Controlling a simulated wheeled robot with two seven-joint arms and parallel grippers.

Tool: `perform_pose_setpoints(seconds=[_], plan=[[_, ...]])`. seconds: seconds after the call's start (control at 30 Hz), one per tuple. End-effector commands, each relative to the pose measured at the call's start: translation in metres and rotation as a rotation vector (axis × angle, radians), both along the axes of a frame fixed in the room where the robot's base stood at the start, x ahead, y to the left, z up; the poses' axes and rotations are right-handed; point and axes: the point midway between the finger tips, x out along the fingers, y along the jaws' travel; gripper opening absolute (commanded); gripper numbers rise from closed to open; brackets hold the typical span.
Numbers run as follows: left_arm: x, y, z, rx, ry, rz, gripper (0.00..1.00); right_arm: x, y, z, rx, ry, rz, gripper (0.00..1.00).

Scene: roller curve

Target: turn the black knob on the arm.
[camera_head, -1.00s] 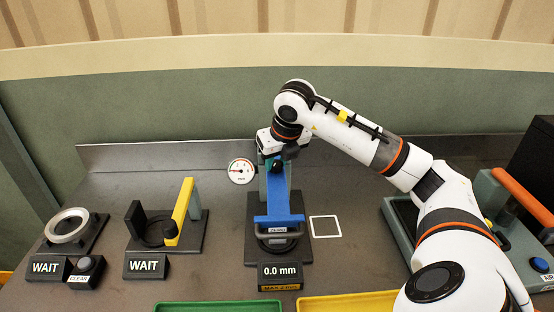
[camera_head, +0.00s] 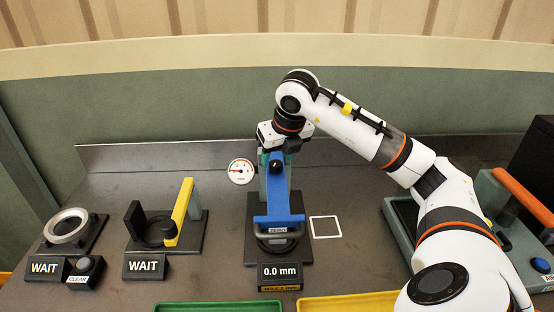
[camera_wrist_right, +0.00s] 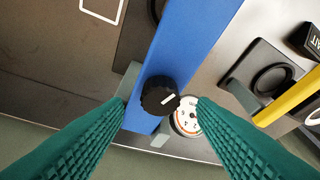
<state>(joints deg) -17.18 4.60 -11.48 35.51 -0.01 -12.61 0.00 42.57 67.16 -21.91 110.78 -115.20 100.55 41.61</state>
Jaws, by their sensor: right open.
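The black knob (camera_head: 275,166) sits on the upper part of the blue arm (camera_head: 278,193) of the gauge stand. In the right wrist view the knob (camera_wrist_right: 158,95) has a white mark and sits on the blue arm (camera_wrist_right: 190,45). My right gripper (camera_head: 277,155) is at the far end of the blue arm, close to the knob. Its two green ribbed fingers (camera_wrist_right: 164,100) are open, one on each side of the knob in the picture, with gaps showing. Whether the fingertips are level with the knob is unclear. My left gripper is not in view.
A round dial (camera_head: 241,171) stands just left of the blue arm. The display (camera_head: 280,271) reads 0.0 mm. Two WAIT fixtures stand at the left, with a yellow handle (camera_head: 180,212) on one. A green machine with an orange handle (camera_head: 523,195) stands at the right. Trays line the front.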

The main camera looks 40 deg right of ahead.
Motion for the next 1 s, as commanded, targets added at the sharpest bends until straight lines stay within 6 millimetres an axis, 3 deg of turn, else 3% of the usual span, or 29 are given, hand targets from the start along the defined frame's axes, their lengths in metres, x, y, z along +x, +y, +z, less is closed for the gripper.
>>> perform_pose_setpoints(seconds=[0.2,0.43,0.63,1.0], plan=[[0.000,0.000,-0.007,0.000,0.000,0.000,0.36,-0.017,0.005,0.045,-0.002,-0.008,0.001,0.52],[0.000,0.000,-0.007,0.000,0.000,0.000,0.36,-0.032,0.009,0.082,-0.001,-0.006,0.001,0.52],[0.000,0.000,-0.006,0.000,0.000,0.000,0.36,-0.037,0.010,0.093,-0.001,-0.002,0.000,0.52],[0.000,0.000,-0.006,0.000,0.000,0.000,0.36,-0.037,0.010,0.092,-0.001,-0.002,0.000,0.52]])
